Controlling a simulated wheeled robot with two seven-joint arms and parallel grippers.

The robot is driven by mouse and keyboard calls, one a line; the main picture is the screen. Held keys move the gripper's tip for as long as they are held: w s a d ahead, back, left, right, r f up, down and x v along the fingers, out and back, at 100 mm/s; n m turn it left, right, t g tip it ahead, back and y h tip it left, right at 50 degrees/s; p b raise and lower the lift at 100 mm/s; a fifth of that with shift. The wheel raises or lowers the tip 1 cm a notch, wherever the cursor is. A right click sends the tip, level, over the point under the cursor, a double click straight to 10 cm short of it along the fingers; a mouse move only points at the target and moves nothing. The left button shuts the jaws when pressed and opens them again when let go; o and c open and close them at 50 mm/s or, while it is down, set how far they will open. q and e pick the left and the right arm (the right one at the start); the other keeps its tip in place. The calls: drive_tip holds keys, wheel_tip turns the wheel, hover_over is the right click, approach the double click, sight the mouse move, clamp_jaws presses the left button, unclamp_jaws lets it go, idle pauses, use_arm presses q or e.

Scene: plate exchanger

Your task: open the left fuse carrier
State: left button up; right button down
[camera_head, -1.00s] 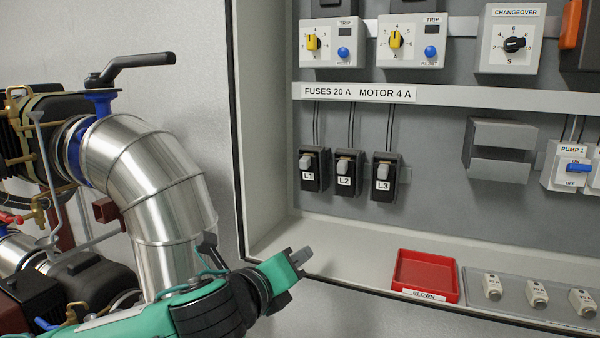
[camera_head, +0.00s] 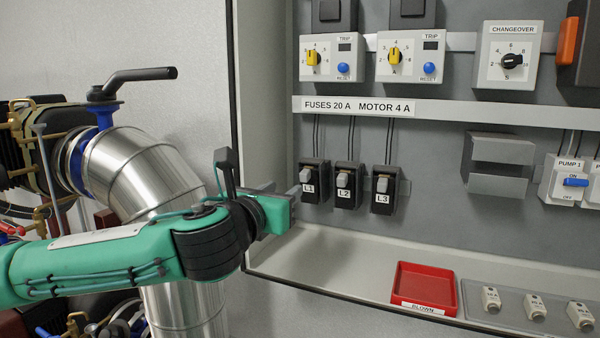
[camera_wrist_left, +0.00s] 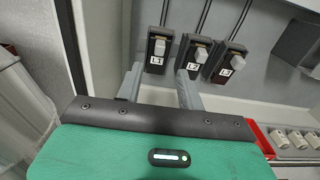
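The left fuse carrier, L1 (camera_head: 313,180), is a black holder with a grey handle and a white label on the cabinet's back wall. It looks closed, like L2 (camera_head: 346,186) and L3 (camera_head: 383,190) to its right. My left gripper (camera_head: 292,190) is just in front of and left of L1 in the head view. In the left wrist view its two grey fingers (camera_wrist_left: 158,84) are spread apart with nothing between them, and L1 (camera_wrist_left: 158,50) lies beyond the gap between them. Contact with L1 does not show. My right gripper is not in view.
A red tray (camera_head: 425,288) marked BLOWN and a grey holder (camera_head: 510,312) with several white fuses stand on the cabinet floor. The cabinet's left wall (camera_head: 262,110) is close to my left arm. A metal pipe (camera_head: 140,170) stands behind the arm.

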sight(303, 176)
use_arm(q)
drive_tip(key=p+x, duration=0.2)
drive_tip(key=x, duration=0.6)
drive_tip(key=shift+p, duration=0.4)
drive_tip(key=shift+w+d+f, duration=0.15)
drive_tip(key=shift+w+d, duration=0.05)
drive_tip(key=shift+w, duration=0.4)
drive_tip(key=shift+c, duration=0.5)
clamp_jaws()
